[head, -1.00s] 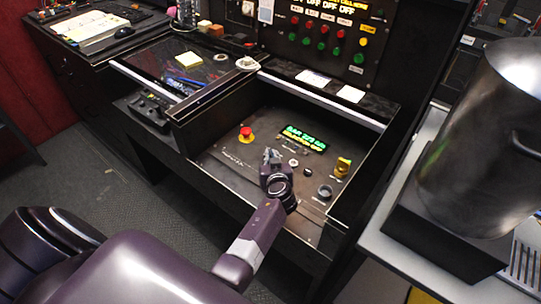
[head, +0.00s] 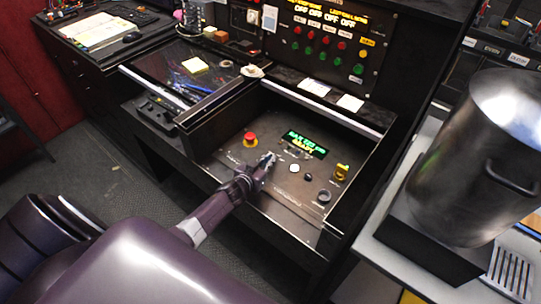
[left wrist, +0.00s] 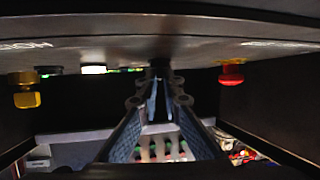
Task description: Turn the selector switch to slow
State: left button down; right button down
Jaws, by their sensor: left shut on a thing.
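My left gripper (head: 266,162) reaches down to the control panel (head: 222,170) in the open-topped recess of the desk. In the left wrist view its fingers (left wrist: 160,88) are closed around a small dark knob (left wrist: 158,70), which appears to be the selector switch. The fingers hide most of it, so its pointer direction cannot be read. A lit green display (head: 306,144) with a yellow second line sits behind it, too blurred to read surely. My right gripper is not in view.
A red emergency button (head: 250,139) stands left of the gripper. A white button (head: 294,168), a yellow knob (head: 342,171) and a black knob (head: 323,196) are to its right. Raised recess walls surround the panel. A large metal pot (head: 480,160) stands at the right.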

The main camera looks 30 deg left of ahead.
pick_arm(q)
jog(key=shift+a+r+m+h, duration=0.1)
jog(key=shift+a+m+h, duration=0.1)
jog(key=shift+m+h, duration=0.4)
jog(key=shift+a+m+h, duration=0.15)
jog(key=shift+m+h, duration=0.35)
jog(key=shift+h, duration=0.1)
jog(key=c, duration=2.1)
grip_release()
jog(key=shift+w, duration=0.1)
jog(key=shift+s, duration=0.65)
jog(key=v, duration=1)
jog(key=shift+s+a+r, duration=0.2)
jog(key=shift+s+r, duration=0.05)
